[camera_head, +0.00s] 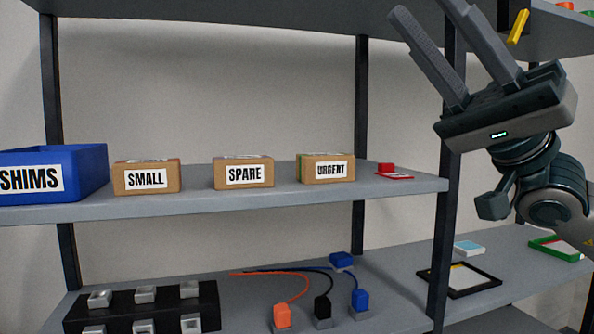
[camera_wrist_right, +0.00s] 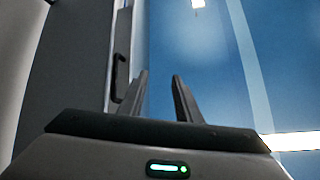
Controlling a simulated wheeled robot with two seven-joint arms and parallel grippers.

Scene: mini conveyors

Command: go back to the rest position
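My right gripper (camera_head: 427,8) is raised at the upper right of the head view, in front of the shelf unit's right post. Its two grey fingers point up and to the left, stand apart and hold nothing. In the right wrist view the fingers of the right gripper (camera_wrist_right: 160,76) are also spread, with nothing between them. That view shows a blue surface and a dark panel beyond the fingertips. My left gripper is not in view.
The middle shelf (camera_head: 400,187) bears a blue SHIMS bin (camera_head: 90,165) and boxes marked SMALL (camera_head: 147,178), SPARE (camera_head: 244,172) and URGENT (camera_head: 326,169). Below are a black rack (camera_head: 140,312) and cabled plugs. A shelf post (camera_head: 447,220) stands close to my right arm.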

